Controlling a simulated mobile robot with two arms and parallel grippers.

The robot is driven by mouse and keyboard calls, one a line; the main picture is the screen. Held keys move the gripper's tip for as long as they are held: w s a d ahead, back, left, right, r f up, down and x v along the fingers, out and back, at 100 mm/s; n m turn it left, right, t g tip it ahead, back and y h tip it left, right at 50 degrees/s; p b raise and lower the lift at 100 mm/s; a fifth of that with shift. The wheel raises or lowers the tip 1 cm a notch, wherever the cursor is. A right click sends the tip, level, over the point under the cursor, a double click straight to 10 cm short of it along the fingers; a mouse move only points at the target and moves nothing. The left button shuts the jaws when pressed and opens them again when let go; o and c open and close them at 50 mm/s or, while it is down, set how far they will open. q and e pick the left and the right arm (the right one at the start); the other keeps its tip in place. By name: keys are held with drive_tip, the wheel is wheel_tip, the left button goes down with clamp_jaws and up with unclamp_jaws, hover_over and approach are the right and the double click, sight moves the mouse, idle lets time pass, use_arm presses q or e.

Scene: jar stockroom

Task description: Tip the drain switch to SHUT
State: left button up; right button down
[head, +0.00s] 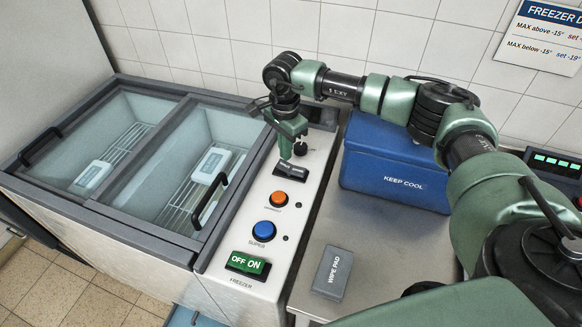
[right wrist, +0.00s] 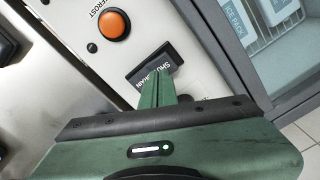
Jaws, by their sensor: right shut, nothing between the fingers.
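The drain switch (head: 293,171) is a dark rocker on the freezer's pale control panel, above the orange button in the head view. In the right wrist view the switch (right wrist: 146,63) shows white lettering that reads SHUT and DRAIN. My right gripper (head: 299,149) points down at the switch with its fingers shut and empty. In the right wrist view the shut fingertips (right wrist: 160,76) overlap the switch's near edge, partly covering the lettering. I cannot tell whether they touch it, or which way the rocker is tilted. My left gripper is not in view.
On the same panel are the orange button (head: 279,198), a blue SUPER button (head: 263,230) and a green OFF/ON rocker (head: 248,264). The freezer's glass lids (head: 205,165) lie left. A blue KEEP COOL box (head: 390,175) and a grey wipe pad (head: 333,272) sit right.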

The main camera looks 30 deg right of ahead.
sight(286, 166)
drive_tip(key=shift+f+b, duration=1.3)
drive_tip(key=shift+f, duration=0.45)
idle(0.8)
drive_tip(key=shift+r, duration=0.1)
drive_tip(key=shift+r+p, duration=2)
drive_tip(key=shift+r, duration=1.5)
drive_tip(key=shift+f, duration=0.1)
